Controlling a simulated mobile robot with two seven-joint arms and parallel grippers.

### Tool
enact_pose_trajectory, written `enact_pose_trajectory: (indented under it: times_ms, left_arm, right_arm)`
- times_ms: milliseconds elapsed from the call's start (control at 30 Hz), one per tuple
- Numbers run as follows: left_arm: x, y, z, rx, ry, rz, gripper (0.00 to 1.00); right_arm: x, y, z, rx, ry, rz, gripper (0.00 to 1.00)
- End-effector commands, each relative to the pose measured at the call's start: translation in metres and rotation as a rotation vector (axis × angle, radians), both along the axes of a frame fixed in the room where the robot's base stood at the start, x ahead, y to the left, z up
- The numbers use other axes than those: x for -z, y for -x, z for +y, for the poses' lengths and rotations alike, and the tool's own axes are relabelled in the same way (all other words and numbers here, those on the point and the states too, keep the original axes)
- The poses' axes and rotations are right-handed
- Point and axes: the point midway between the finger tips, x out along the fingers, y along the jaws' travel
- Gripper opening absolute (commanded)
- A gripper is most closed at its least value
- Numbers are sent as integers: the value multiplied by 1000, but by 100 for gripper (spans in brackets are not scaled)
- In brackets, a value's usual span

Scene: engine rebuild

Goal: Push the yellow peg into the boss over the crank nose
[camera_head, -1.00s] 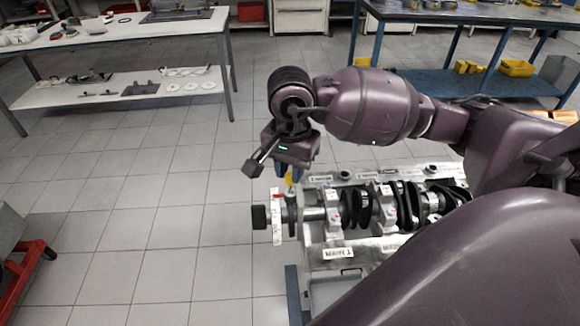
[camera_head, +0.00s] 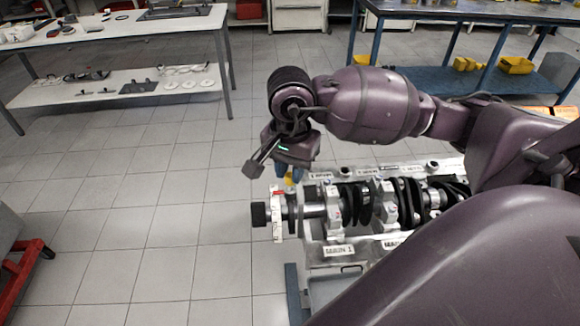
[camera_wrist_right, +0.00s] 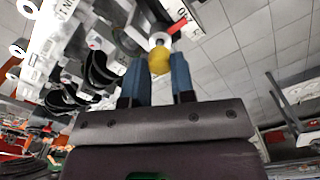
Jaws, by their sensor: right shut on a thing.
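The yellow peg (camera_wrist_right: 159,61) sits between the blue fingertips of my right gripper (camera_wrist_right: 158,72) in the right wrist view. In the head view the peg (camera_head: 289,180) shows only as a small yellow spot under the gripper (camera_head: 291,172). My right gripper is shut on it, above the front end of the crankshaft. A white ring, seemingly the boss (camera_wrist_right: 160,41), shows right at the peg's far end. I cannot tell how deep the peg sits. The dark crank nose (camera_head: 259,214) points left, beside a white upright plate (camera_head: 277,228) with red marks. My left gripper is out of view.
The engine block (camera_head: 340,252) with its crankshaft (camera_head: 365,205) lies below my right arm. A white table (camera_head: 130,30) stands at the back left and a blue bench (camera_head: 450,15) at the back right. A red stand (camera_head: 30,260) is at the left edge. The floor between is clear.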

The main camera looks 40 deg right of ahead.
Motion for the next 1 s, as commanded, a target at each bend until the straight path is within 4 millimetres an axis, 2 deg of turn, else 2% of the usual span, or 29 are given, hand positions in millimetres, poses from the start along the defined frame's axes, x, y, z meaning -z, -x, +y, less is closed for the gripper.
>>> enact_pose_trajectory:
  times_ms: [1000]
  left_arm:
    - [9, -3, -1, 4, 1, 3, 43]
  right_arm:
    - [11, 0, 0, 0, 1, 0, 0]
